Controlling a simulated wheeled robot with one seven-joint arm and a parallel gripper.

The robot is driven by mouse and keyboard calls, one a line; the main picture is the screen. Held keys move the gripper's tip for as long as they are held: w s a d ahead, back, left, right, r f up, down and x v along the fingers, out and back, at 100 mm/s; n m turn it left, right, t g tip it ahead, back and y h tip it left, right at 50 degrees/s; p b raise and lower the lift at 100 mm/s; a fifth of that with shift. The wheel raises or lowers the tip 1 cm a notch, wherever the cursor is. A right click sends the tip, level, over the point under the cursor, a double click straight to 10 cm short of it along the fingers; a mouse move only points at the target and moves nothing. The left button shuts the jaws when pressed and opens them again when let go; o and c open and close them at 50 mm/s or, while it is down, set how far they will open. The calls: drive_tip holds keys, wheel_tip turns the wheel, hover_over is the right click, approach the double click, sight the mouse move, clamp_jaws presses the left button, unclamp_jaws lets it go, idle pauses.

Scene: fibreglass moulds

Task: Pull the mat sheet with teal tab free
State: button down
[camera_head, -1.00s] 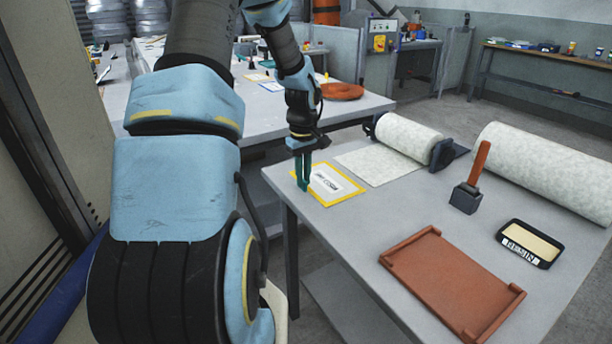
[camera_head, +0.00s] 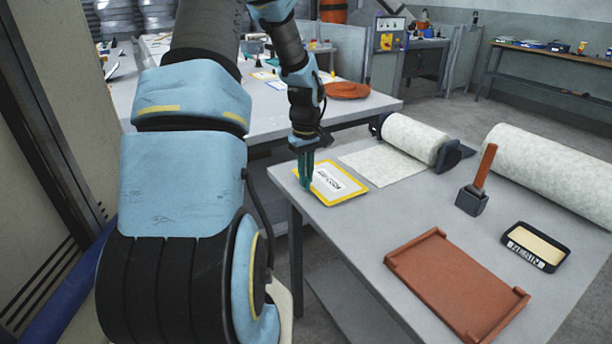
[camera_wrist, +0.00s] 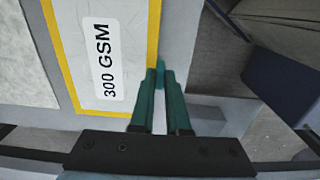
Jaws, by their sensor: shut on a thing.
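A pale sheet with a yellow border (camera_head: 350,198) lies flat near the left edge of the grey table. Its white label reads "300 GSM" (camera_wrist: 111,60) in the wrist view. My gripper (camera_head: 306,184) points down at the sheet's left edge in the head view. In the wrist view the dark teal fingers (camera_wrist: 160,75) are close together beside the yellow border. A bit of brighter teal tab (camera_wrist: 161,67) shows at the fingertips, between them. The fingers hide most of the tab. How the tab joins the sheet is not clear.
A mat roll (camera_head: 415,137) with an unrolled end lies behind the sheet, and a larger roll (camera_head: 550,170) at right. A block with an orange handle (camera_head: 473,197), a resin tray (camera_head: 535,246) and a brown tray (camera_head: 455,285) stand on the table (camera_head: 365,235).

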drive_tip(key=shift+r+p, duration=1.4)
drive_tip(key=shift+r, duration=0.7)
